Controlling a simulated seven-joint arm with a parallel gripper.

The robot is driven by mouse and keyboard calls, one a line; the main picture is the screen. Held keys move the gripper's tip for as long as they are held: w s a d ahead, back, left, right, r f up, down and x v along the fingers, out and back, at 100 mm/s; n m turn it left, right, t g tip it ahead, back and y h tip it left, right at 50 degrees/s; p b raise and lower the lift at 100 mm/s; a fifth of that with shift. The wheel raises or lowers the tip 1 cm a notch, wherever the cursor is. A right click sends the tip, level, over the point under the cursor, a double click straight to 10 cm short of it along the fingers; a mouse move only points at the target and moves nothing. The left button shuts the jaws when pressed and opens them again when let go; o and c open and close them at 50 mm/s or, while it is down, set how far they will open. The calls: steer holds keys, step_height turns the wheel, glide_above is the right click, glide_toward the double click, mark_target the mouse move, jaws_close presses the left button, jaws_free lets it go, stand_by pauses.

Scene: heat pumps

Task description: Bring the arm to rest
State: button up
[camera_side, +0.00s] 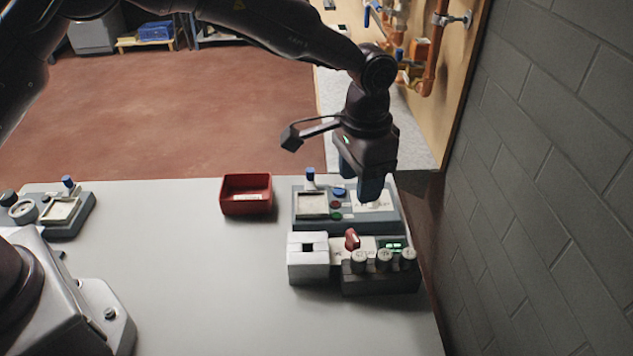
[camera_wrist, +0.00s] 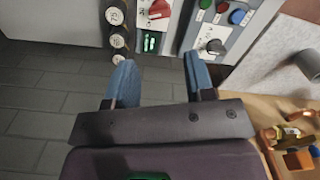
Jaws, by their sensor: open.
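My gripper (camera_side: 360,186) hangs down over the right end of the grey-blue control panel (camera_side: 318,222) in the side view. Its two blue fingers are apart with nothing between them, as the wrist view of my gripper (camera_wrist: 158,80) also shows. Its fingertips hide part of the panel's white plate in the side view. In the wrist view, the panel's dark dial knob (camera_wrist: 214,46) lies just beyond the right finger. I cannot tell how far the fingertips are above the panel.
In front of the panel are a white slotted box (camera_side: 308,268), a red switch knob (camera_side: 352,239) and a black holder (camera_side: 382,282) with several round labelled pieces. A red tray (camera_side: 247,208) stands left. A brick wall (camera_side: 555,170) closes the right. The table's middle (camera_side: 200,270) is clear.

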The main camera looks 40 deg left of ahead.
steer(key=s+a+r+n+t, duration=0.2)
steer(key=s+a+r, duration=0.7)
steer(key=s, duration=0.4)
steer(key=s+a+r+n+t, duration=0.3)
steer(key=s+a+r, duration=0.6)
steer(key=s, duration=0.5)
steer(key=a, duration=0.2)
steer(key=shift+a+t, duration=0.3)
steer(key=shift+a, duration=0.05)
